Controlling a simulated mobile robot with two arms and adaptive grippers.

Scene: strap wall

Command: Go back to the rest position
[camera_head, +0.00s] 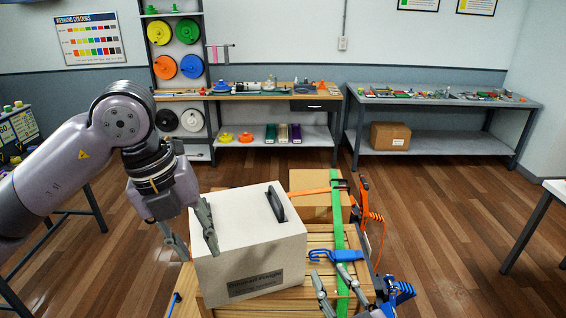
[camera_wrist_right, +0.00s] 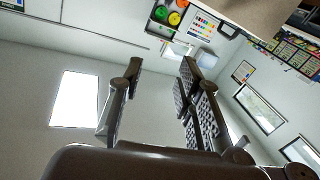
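Whether a finger touches the box I cannot tell. My right gripper (camera_head: 330,278) is low at the bottom, right of the box and close to a blue hook (camera_head: 334,255). In the right wrist view its fingers (camera_wrist_right: 160,80) are apart with nothing between them. The box has a dark handle on top and a dark label on its front.
The box stands on a slatted wooden pallet (camera_head: 318,238). A cardboard box (camera_head: 308,207) is behind it. Workbenches (camera_head: 440,100) line the far wall; open floor lies between.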

